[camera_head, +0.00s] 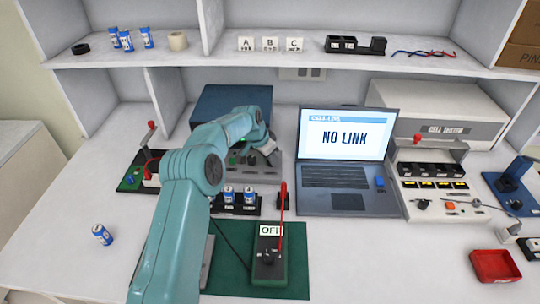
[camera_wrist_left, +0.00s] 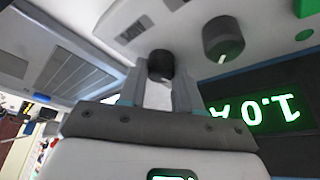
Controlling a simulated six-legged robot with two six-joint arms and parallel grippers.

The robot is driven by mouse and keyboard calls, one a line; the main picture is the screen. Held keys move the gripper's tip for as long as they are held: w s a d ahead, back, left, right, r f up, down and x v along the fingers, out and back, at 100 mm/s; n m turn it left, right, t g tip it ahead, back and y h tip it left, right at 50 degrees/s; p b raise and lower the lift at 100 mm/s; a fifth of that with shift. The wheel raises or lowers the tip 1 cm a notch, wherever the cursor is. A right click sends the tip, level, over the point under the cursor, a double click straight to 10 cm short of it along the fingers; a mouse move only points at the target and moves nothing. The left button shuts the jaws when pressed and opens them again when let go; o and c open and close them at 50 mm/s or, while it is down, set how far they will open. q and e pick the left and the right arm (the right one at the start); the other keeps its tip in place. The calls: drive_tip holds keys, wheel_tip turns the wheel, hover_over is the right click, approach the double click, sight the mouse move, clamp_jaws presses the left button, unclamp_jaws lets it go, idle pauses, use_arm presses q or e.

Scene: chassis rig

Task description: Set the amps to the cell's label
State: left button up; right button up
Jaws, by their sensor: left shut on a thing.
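In the head view my left gripper (camera_head: 268,148) reaches over a grey bench unit (camera_head: 262,176) behind the cell holder. In the left wrist view the gripper's two fingers (camera_wrist_left: 160,90) are shut on a black knob (camera_wrist_left: 160,64). A second black knob (camera_wrist_left: 222,38) stands beside it, free. A green display (camera_wrist_left: 265,112) on the unit appears upside down and reads 1.0 A. Two blue-and-white cells (camera_head: 229,193) stand in a black holder (camera_head: 238,210). Another cell (camera_head: 101,235) lies on the table at the left. The cells' label text is too small to read. My right gripper is not in view.
A laptop (camera_head: 347,175) shows NO LINK. A cell tester rig (camera_head: 435,190), a red tray (camera_head: 495,266) and a blue stand (camera_head: 512,190) are at the right. The front left table is mostly clear.

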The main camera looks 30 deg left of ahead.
use_arm(q)
drive_tip(key=m, duration=0.1)
drive_tip(key=m+p, duration=0.1)
drive_tip(key=shift+w+a+r+m+h, duration=0.1)
drive_tip(key=shift+r+m+h, duration=0.05)
drive_tip(key=shift+m+h, duration=0.2)
drive_tip(key=shift+m+g+h+p, duration=0.4)
drive_tip(key=shift+m+p, duration=0.2)
drive_tip(key=shift+m, duration=0.35)
drive_tip(key=o, duration=1)
drive_tip(key=shift+o, duration=0.2)
drive_tip(key=p+v, duration=0.1)
drive_tip(key=v, duration=1.5)
drive_tip(key=shift+w+a+r, duration=0.1)
drive_tip(key=shift+a, duration=0.05)
